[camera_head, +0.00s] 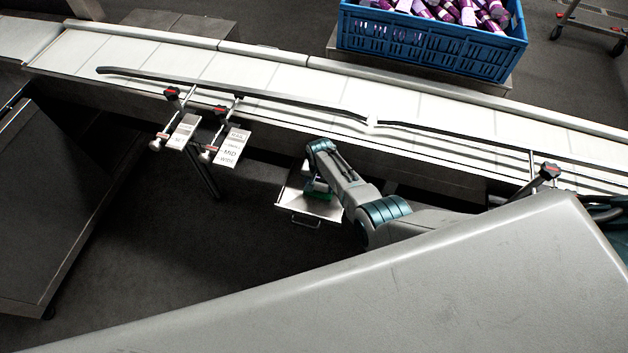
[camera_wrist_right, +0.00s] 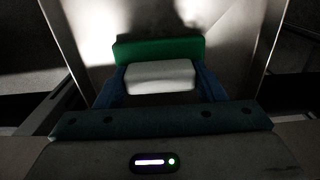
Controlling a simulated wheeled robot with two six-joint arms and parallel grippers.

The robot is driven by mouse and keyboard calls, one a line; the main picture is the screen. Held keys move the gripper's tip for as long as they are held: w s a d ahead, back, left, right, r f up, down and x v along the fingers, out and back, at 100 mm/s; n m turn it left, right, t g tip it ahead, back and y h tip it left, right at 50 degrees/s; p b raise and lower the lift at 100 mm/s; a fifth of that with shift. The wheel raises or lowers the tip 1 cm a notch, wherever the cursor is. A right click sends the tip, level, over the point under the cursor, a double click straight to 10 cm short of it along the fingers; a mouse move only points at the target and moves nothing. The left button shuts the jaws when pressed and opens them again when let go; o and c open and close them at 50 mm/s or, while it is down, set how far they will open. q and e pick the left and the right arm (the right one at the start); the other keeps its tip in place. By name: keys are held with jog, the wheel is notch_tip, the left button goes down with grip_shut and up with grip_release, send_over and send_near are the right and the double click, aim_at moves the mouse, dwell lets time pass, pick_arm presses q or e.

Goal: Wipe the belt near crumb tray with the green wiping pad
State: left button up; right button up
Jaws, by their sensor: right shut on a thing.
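The green wiping pad (camera_wrist_right: 158,48) shows in the right wrist view with a pale grey block (camera_wrist_right: 160,76) on its near side. My right gripper (camera_wrist_right: 160,84) is shut on the pad by this block, with a blue finger on each side. In the head view the right gripper (camera_head: 316,186) is over the metal crumb tray (camera_head: 300,208), and a little green of the pad shows below it. I cannot tell whether the pad touches the tray. The white belt (camera_head: 270,82) runs across the head view behind the gripper. My left gripper is not in view.
Black guide rails (camera_head: 235,88) run along the belt on clamps, with labelled plates (camera_head: 232,147) at the near edge. A blue crate (camera_head: 430,45) of purple-wrapped items stands beyond the belt. A dark table (camera_head: 50,200) is at the left.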

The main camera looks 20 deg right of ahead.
jog(key=shift+s+d, duration=0.1)
jog(key=shift+d, duration=0.15)
jog(key=shift+s+d+p, duration=0.35)
jog(key=shift+s+d, duration=0.1)
jog(key=shift+d, duration=0.2)
jog(key=shift+s+d+p, duration=0.35)
jog(key=shift+s+d, duration=0.05)
jog(key=shift+d, duration=0.2)
jog(key=shift+f, duration=0.1)
jog(key=shift+a, duration=0.15)
jog(key=shift+w+a+b, duration=0.3)
jog(key=shift+a+b, duration=0.1)
jog(key=shift+a, duration=0.05)
jog(key=shift+w+a+b, duration=0.3)
jog(key=shift+w+a, duration=0.25)
jog(key=shift+a, duration=0.15)
